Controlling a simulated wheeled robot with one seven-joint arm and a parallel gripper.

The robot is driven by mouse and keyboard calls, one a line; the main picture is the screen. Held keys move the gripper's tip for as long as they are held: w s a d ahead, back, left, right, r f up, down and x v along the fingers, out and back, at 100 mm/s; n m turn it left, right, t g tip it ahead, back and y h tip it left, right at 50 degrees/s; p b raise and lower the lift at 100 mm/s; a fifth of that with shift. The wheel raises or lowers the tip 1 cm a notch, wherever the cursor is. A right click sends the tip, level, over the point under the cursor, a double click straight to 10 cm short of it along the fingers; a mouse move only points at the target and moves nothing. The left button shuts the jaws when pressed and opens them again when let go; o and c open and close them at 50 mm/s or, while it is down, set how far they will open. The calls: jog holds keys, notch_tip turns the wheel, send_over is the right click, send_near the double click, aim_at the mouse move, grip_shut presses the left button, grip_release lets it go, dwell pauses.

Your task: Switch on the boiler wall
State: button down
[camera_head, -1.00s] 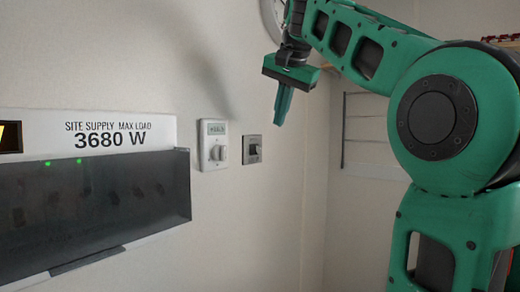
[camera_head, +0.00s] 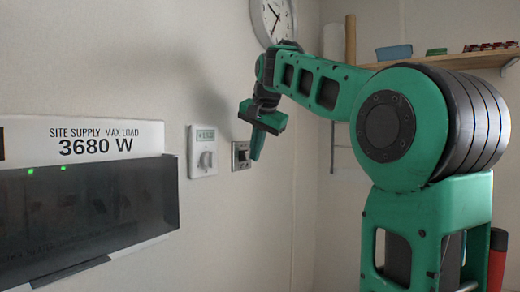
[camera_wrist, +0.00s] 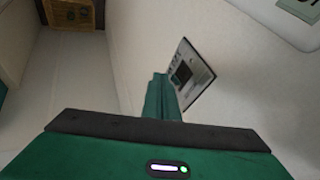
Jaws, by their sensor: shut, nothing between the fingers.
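A small grey wall switch plate (camera_head: 240,155) with a dark rocker is on the wall, right of a white thermostat with a dial (camera_head: 202,151). Which of them is the boiler switch I cannot read. My gripper (camera_head: 256,154) is shut and empty, with its fingers pointing down just right of the switch plate. In the wrist view my gripper's fingers (camera_wrist: 160,98) reach up beside the switch plate (camera_wrist: 188,74), which has a dark square rocker. I cannot tell whether the fingers touch the plate.
A dark panel box (camera_head: 85,210) with two green lights hangs at left under a sign (camera_head: 90,141) reading "SITE SUPPLY MAX LOAD 3680 W". A clock (camera_head: 273,20) is above. A shelf (camera_head: 440,62) with small items is at upper right.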

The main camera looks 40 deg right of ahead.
jog(key=shift+w+a, duration=0.25)
jog(key=shift+w, duration=0.4)
jog(key=shift+a, duration=0.1)
jog(key=shift+r, duration=0.8)
jog(key=shift+s, duration=0.1)
